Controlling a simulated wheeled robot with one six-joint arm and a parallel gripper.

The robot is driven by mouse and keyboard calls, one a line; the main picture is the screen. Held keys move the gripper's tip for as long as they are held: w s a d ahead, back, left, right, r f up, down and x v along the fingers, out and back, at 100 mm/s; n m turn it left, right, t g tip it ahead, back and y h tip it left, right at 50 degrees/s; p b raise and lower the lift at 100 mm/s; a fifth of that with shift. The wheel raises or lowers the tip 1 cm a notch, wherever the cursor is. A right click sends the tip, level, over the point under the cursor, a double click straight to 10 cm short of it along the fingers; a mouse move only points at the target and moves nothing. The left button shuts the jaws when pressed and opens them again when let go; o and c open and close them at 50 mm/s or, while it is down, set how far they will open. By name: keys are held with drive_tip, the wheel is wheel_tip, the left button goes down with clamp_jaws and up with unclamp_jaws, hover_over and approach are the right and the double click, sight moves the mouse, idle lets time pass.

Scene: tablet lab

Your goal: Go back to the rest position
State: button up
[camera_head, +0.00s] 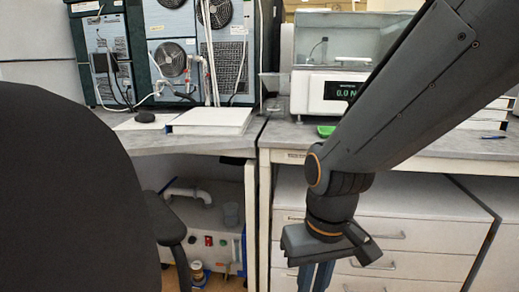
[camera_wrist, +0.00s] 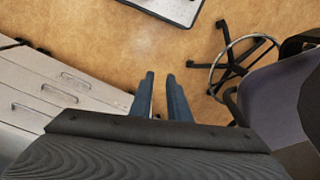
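My gripper (camera_head: 315,278) hangs down in front of the white drawer cabinet in the head view, at the end of my dark grey arm. In the wrist view my gripper (camera_wrist: 161,84) points at the brown floor, and its two blue-grey fingers stand apart with a gap and nothing between them. The lower ends of the fingers are cut off in the head view.
A black chair (camera_head: 70,200) fills the left foreground. Its wheeled base (camera_wrist: 240,70) shows in the wrist view. Drawers (camera_wrist: 60,90) stand at the left there. A bench (camera_head: 215,140) carries a tablet tester (camera_head: 322,92), a white binder (camera_head: 212,121) and a green tray (camera_head: 326,131).

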drive_tip(key=s+d+r+m+p, duration=0.2)
drive_tip(key=d+r+p, duration=0.7)
drive_tip(key=r+p, duration=0.3)
drive_tip(key=p, duration=0.2)
drive_tip(key=shift+s+d+m+h+p, duration=0.2)
drive_tip(key=shift+d+m+h+p, duration=0.1)
drive_tip(key=shift+d+h+p, duration=0.1)
